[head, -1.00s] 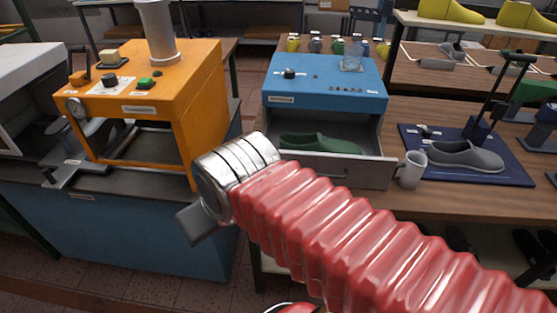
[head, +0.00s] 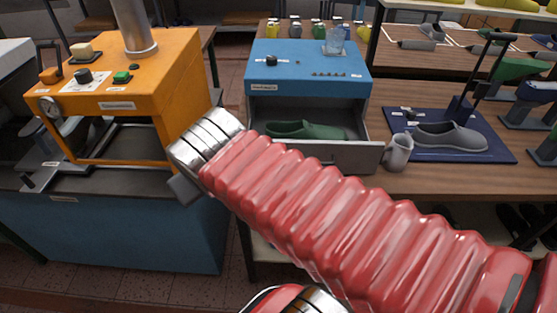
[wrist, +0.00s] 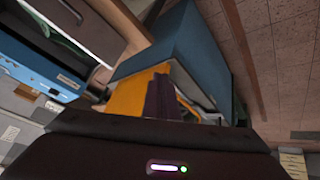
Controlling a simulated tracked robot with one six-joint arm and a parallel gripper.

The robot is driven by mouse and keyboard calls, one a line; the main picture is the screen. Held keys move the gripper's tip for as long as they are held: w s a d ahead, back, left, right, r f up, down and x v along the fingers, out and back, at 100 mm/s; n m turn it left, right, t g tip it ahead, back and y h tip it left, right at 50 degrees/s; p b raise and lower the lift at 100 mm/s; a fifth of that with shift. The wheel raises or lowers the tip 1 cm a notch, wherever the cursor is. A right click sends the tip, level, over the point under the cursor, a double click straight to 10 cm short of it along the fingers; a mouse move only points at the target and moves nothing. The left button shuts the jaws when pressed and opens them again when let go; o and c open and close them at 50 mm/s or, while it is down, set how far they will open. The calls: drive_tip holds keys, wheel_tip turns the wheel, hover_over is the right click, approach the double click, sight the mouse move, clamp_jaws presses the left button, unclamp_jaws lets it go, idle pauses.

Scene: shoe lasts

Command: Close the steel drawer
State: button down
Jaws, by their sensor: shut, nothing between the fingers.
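The steel drawer (head: 330,157) stands open below the blue machine (head: 308,75) on the wooden bench. A green shoe last (head: 300,130) lies inside it. The drawer front also shows at the upper left of the wrist view (wrist: 95,30). My gripper (head: 180,190) is left of the drawer in the head view, apart from its front, and mostly hidden behind my wrist. In the wrist view its dark fingers (wrist: 160,98) are together and empty, pointing towards the orange machine and blue cabinet.
A grey mug (head: 397,153) stands close to the drawer's right front corner. A grey shoe (head: 450,136) sits on a blue mat further right. The orange machine (head: 125,85) stands on a blue cabinet (head: 150,235) to the left.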

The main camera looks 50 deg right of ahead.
drive_tip(key=w+d+r+n+t+h, duration=0.25)
drive_tip(key=w+d, duration=0.25)
drive_tip(key=d, duration=0.5)
drive_tip(key=w+d+r+n+t+h, duration=0.25)
drive_tip(key=w+d, duration=0.25)
drive_tip(key=d, duration=0.4)
drive_tip(key=s+d+f+n+g+y, duration=0.25)
drive_tip(key=s+d+f, duration=0.2)
drive_tip(key=f, duration=0.35)
drive_tip(key=s+a+f+g+y, duration=0.2)
drive_tip(key=s+a+f+y, duration=0.1)
drive_tip(key=s, duration=0.6)
wheel_tip(320, 180, down, 2)
drive_tip(key=shift+s+f+y, duration=0.1)
drive_tip(key=shift+s+y, duration=0.05)
drive_tip(key=shift+y, duration=0.3)
drive_tip(key=shift+f, duration=0.1)
drive_tip(key=x, duration=0.3)
drive_tip(key=w+d+x, duration=0.1)
drive_tip(key=x, duration=0.3)
drive_tip(key=d+r+x, duration=0.1)
drive_tip(key=x, duration=0.3)
drive_tip(key=shift+w, duration=0.2)
drive_tip(key=shift+w+d, duration=0.45)
